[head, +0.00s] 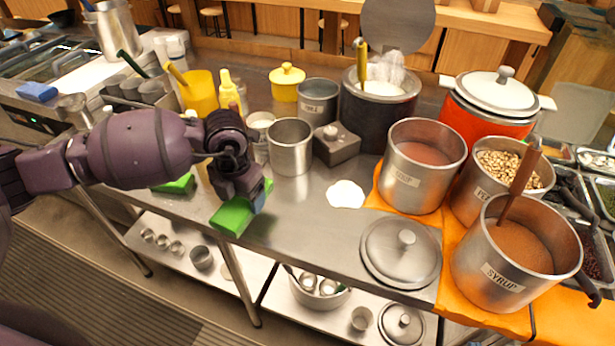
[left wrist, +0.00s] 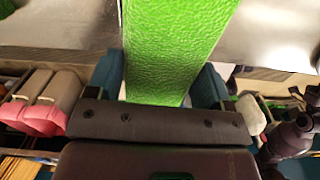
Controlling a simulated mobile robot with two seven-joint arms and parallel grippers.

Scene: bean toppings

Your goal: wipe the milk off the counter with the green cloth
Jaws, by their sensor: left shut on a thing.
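The green cloth (head: 233,216) is a thick bright green block, pinched in my left gripper (head: 243,197) at the counter's front edge. The left wrist view shows the cloth (left wrist: 170,45) between the two teal fingers, reaching away from the palm. The milk (head: 345,194) is a small white puddle on the steel counter (head: 305,215). It lies to the right of the cloth, clear of it. A second green piece (head: 175,184) lies on the counter, partly behind my left arm. I do not see my right gripper clearly in either view.
A steel pot (head: 290,148) and a grey box (head: 336,144) stand behind the milk. A pot lid (head: 401,252) lies to its front right. The counter between cloth and milk is clear.

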